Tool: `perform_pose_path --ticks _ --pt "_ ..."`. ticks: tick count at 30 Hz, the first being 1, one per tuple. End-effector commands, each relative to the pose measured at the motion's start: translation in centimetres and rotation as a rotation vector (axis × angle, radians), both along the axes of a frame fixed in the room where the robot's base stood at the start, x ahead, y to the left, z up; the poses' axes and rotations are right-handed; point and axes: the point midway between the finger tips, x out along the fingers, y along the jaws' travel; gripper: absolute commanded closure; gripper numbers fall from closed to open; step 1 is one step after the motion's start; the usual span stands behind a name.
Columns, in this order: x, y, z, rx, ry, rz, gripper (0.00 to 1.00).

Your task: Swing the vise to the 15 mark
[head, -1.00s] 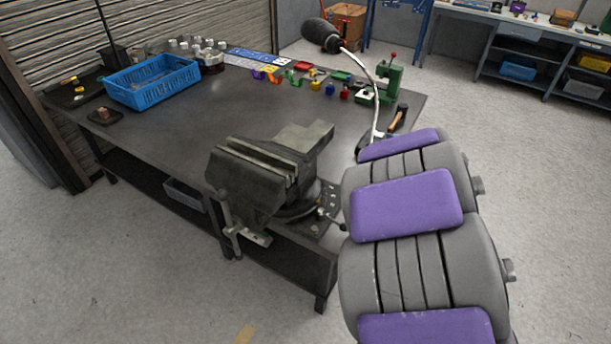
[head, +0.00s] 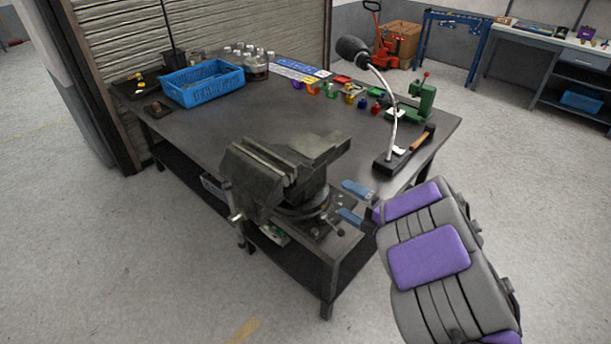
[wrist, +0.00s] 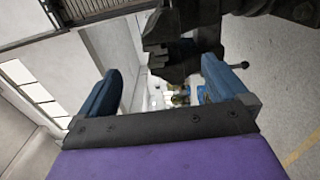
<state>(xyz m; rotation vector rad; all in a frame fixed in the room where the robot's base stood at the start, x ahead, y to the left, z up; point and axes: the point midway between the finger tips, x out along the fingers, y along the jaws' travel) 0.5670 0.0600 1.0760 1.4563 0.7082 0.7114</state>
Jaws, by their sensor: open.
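The dark metal vise (head: 275,172) stands on its round swivel base (head: 305,205) at the near corner of the workbench. Its jaws point to the left front, and its handle hangs at the lower left. My gripper (head: 352,203) is open and empty just right of the swivel base, its two blue fingers pointing at the vise. In the wrist view the vise (wrist: 182,45) shows upper centre, beyond and between the open fingers (wrist: 160,88). A small lever knob (wrist: 244,65) sticks out beside the right finger. The 15 mark is too small to make out.
The workbench (head: 200,130) holds a blue basket (head: 203,84), bottles (head: 250,62), several coloured clamps and parts, a green press (head: 420,100), a hammer (head: 420,140) and a gooseneck lamp (head: 390,125). The lamp stands close behind my gripper. The floor in front is clear.

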Motion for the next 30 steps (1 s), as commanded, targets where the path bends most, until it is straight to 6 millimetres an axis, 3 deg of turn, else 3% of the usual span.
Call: perform_pose_path --ticks 6,18,24,30 --pt "2.4 3.8 0.0 0.001 -0.004 0.007 0.00" --pt "7.2 9.4 0.0 0.005 -0.002 0.004 0.00" --pt "9.0 11.8 0.1 0.002 -0.004 0.004 0.00" --pt "9.7 12.7 0.1 -0.001 0.001 0.000 0.00"
